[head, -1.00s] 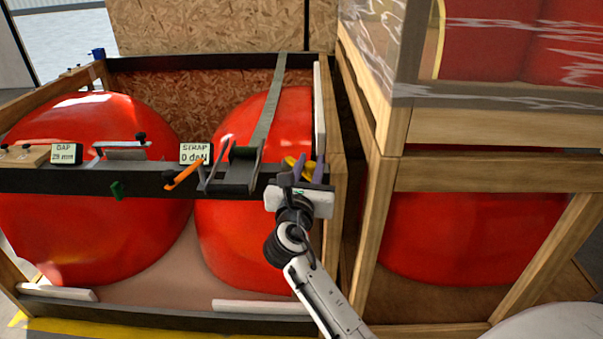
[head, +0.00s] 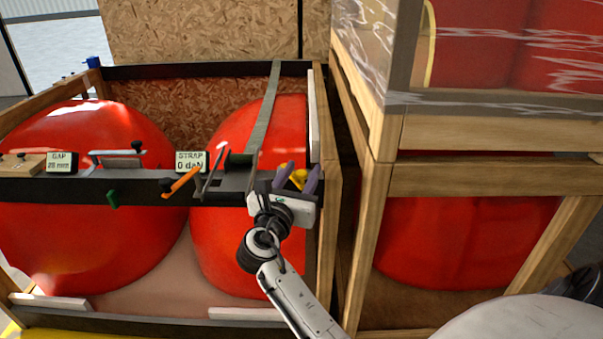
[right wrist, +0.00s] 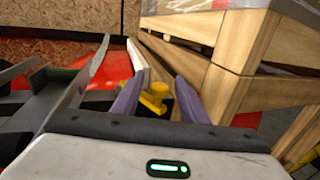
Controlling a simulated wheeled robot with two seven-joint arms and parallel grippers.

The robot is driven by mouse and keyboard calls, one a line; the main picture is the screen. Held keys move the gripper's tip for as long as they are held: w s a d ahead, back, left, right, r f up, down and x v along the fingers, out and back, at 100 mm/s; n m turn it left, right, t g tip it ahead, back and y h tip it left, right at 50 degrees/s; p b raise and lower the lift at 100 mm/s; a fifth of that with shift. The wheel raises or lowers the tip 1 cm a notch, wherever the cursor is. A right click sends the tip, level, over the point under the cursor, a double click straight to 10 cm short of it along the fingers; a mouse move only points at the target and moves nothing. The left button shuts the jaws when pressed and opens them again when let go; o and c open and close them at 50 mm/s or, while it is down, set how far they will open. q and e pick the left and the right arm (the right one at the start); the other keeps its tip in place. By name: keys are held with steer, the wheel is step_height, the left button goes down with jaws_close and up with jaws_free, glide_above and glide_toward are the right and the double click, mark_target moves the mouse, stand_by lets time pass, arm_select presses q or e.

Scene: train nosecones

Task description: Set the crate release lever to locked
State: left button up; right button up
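A yellow lever-like handle (head: 299,177) sits at the right end of the crate's dark front rail (head: 135,189). It also shows in the right wrist view (right wrist: 154,97), on a dark mount. My right gripper (head: 298,180) is at this handle. Its two purple fingers are apart, one on each side of the yellow part, with a gap visible in the right wrist view (right wrist: 158,88). No lever marking is readable. My left gripper is not in view.
An orange lever (head: 181,183) and a ratchet with a grey strap (head: 263,120) are left on the rail. Signs read GAP (head: 62,162) and STRAP 0 daN (head: 191,161). Red nosecones (head: 90,200) fill the crate. A second wooden crate (head: 480,178) stands close on the right.

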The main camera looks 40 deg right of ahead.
step_height(320, 180, up, 10)
steer(key=shift+f+p, duration=0.1)
steer(key=shift+p, duration=0.75)
